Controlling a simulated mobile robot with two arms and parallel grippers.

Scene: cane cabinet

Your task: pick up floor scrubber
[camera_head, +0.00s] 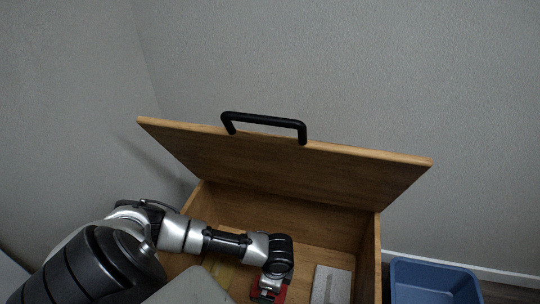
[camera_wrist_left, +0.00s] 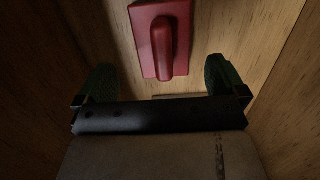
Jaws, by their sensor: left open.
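A red floor scrubber (camera_wrist_left: 180,62) with a flat rectangular base and a raised handle lies on the wooden bottom inside the box. In the head view only a bit of the red scrubber (camera_head: 269,296) shows, beside and below my wrist. My left gripper (camera_wrist_left: 161,78) is open, its two dark green fingers spread wide. In the left wrist view the scrubber lies ahead of the gap between the fingers, near its middle, and nothing is between them. In the head view my left arm reaches into the box and hides the fingers. My right gripper is not in view.
The wooden box (camera_head: 367,262) has its lid (camera_head: 290,168) raised, with a black handle (camera_head: 265,121) on top. A pale flat object (camera_head: 331,286) lies inside, right of my wrist. A blue bin (camera_head: 433,279) stands on the floor at the right. Grey walls stand behind.

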